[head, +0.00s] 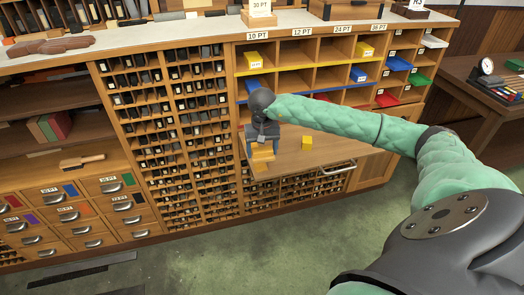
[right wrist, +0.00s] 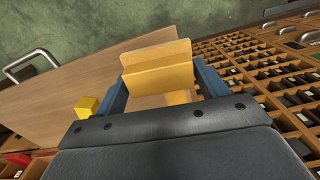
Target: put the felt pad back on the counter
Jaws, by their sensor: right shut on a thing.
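My right gripper (head: 262,147) is over the left part of a pulled-out wooden board (head: 339,157). Its blue fingers are shut on a yellow-orange piece (right wrist: 158,68) with a folded or layered shape; it also shows below the fingers in the head view (head: 263,154). I cannot tell whether this piece touches the board. I cannot pick out a felt pad for certain. The pale counter (head: 185,33) runs above the type cabinet, with a brown object (head: 50,46) at its left end. My left gripper is not in view.
A small yellow cube (head: 307,143) lies on the board, right of the gripper. Above it are labelled cubbies with coloured trays (head: 398,64). A brush (head: 82,161) lies on the lower left ledge. A side table with a dial scale (head: 487,68) stands at right.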

